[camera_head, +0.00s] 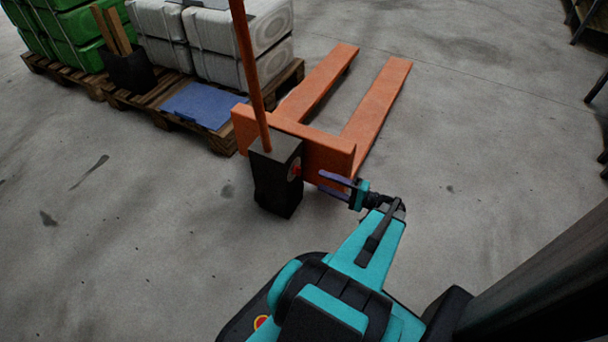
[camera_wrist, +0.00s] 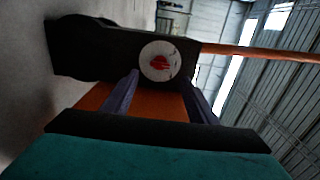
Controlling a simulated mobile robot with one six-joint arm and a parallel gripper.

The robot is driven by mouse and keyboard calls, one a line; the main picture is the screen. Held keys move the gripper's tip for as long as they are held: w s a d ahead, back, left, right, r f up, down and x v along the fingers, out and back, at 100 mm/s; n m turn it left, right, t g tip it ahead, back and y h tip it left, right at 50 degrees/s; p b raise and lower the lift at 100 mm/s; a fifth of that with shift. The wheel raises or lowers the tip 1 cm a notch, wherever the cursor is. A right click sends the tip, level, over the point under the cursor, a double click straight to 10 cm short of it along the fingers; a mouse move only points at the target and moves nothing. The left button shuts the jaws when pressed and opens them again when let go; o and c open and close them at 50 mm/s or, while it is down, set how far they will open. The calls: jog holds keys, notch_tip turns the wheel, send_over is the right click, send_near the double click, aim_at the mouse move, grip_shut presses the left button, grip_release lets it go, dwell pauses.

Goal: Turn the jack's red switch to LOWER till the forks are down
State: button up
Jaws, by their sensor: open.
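The orange pallet jack (camera_head: 325,146) stands on the floor with its two forks pointing away to the upper right. Its black pump housing (camera_head: 273,187) carries the red switch (camera_head: 296,170) on the side facing my gripper. In the wrist view the red switch (camera_wrist: 160,63) sits at the middle of a round white dial (camera_wrist: 147,72); any lettering is too small to read. My gripper (camera_head: 325,183) is open and empty, just right of the switch. In the wrist view its two fingers (camera_wrist: 160,88) point at the dial, one on each side below it, apparently not touching it.
Wooden pallets (camera_head: 222,137) at the upper left bear white containers (camera_head: 262,30), green crates (camera_head: 75,35) and a blue sheet (camera_head: 203,104). The jack's orange handle (camera_head: 248,70) rises above the housing. A dark post stands at the right.

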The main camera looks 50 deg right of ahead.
aim_at(297, 171)
jog(key=b+x, duration=0.2)
jog(key=x, duration=0.7)
jog(key=shift+w, duration=0.15)
jog(key=shift+c, duration=0.4)
jog(key=c, duration=1)
